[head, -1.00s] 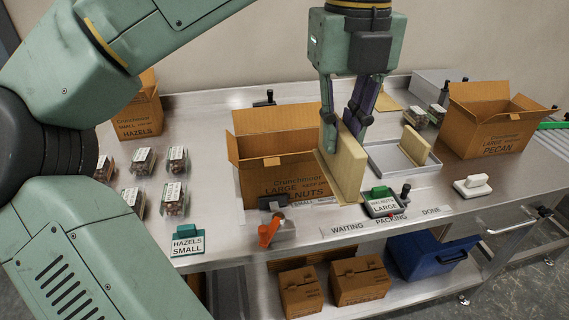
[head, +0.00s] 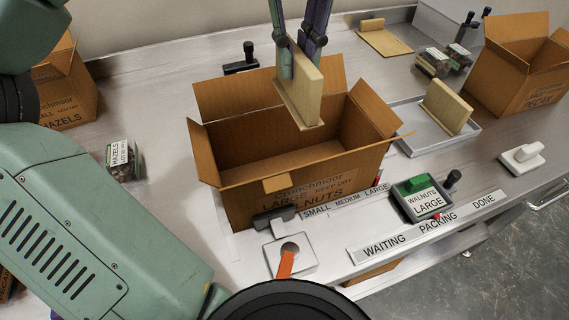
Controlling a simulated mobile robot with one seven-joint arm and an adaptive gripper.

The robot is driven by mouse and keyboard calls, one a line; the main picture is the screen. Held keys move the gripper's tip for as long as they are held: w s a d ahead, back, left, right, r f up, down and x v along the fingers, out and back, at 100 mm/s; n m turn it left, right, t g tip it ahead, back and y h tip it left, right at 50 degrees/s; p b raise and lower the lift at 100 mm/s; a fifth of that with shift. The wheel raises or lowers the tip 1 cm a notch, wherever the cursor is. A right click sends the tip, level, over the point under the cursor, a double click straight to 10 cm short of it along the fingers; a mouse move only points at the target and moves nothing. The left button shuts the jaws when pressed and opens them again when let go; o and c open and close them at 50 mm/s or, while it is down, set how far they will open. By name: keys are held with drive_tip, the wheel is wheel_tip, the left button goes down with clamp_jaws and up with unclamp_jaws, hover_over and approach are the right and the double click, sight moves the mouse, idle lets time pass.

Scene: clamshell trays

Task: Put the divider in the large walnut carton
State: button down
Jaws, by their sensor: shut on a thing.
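My gripper (head: 301,48) is shut on a pale cardboard divider (head: 305,98), gripping its upright panel by the top edge. The divider has a flat base panel along its lower side and hangs above the open large walnut carton (head: 300,202). In the picture it overlaps the carton's opening toward the back; I cannot tell its exact height above the rim. The carton stands on the bench with its flaps folded outward, and the part of its inside that shows looks empty.
A second divider (head: 447,106) stands in a grey tray (head: 413,142) to the right. A pecan carton (head: 520,75) is beyond it, and a small hazels carton (head: 62,95) at left.

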sight(296, 95)
wheel_tip(296, 95, down, 18)
drive_tip(key=shift+r+b, duration=0.1)
drive_tip(key=shift+b, duration=0.5)
drive_tip(key=c, duration=2.1)
unclamp_jaws()
drive_tip(key=shift+f, duration=0.2)
drive_tip(key=o, duration=0.5)
drive_tip(key=shift+r, duration=0.1)
wheel_tip(296, 95, up, 12)
drive_tip(key=shift+r, duration=0.1)
